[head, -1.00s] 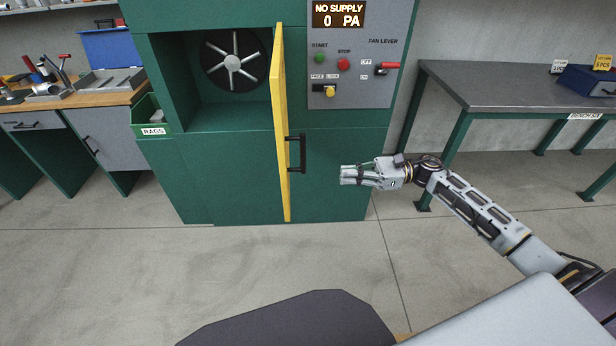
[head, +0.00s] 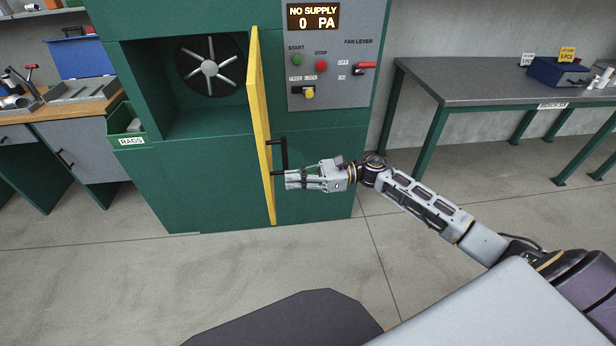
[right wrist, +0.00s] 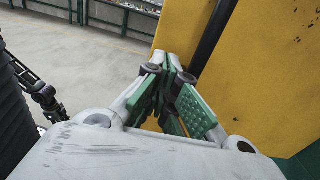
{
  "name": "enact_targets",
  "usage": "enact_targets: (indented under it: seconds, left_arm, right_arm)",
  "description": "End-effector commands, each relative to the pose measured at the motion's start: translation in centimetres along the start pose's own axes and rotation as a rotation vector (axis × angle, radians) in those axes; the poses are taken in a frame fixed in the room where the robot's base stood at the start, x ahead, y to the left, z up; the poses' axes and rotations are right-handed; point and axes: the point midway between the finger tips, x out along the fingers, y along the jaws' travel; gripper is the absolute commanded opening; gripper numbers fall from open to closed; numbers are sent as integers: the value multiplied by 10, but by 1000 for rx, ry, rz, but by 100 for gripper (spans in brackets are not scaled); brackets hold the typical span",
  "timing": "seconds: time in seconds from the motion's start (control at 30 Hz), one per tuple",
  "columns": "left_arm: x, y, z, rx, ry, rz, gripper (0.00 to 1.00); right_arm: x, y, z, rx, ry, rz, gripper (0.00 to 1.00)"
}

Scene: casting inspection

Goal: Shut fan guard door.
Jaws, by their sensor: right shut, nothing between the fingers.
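The yellow fan guard door (head: 260,120) stands open, edge-on, at the right side of the green cabinet's fan opening. Its black handle (head: 284,156) is on the right-hand face. My right gripper (head: 288,179) is shut and empty, with its fingertips close to the lower end of the handle; whether they touch it I cannot tell. In the right wrist view the closed fingers (right wrist: 172,95) point toward the yellow door (right wrist: 270,75), with a black bar of the handle (right wrist: 212,35) just beyond. My left gripper is not in view.
The fan (head: 210,66) sits in the open recess of the cabinet (head: 215,180). A control panel (head: 330,60) reads NO SUPPLY, 0 PA. A green RAGS bin (head: 122,122) hangs on the cabinet's left side. A grey bench (head: 470,82) stands at right. The floor in front is clear.

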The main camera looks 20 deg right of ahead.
Motion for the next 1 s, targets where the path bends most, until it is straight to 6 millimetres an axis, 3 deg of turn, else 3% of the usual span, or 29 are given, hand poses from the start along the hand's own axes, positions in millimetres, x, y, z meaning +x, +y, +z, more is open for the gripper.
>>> enact_targets:
  seconds: [0.3, 0.67, 1.0]
  left_arm:
    - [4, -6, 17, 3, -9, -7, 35]
    - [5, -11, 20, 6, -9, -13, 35]
    - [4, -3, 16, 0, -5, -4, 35]
  right_arm:
    - [30, 0, 0, -1, 0, -1, 0]
    - [35, 0, 0, 0, 0, -1, 0]
    - [39, 0, 0, 1, -1, -9, 0]
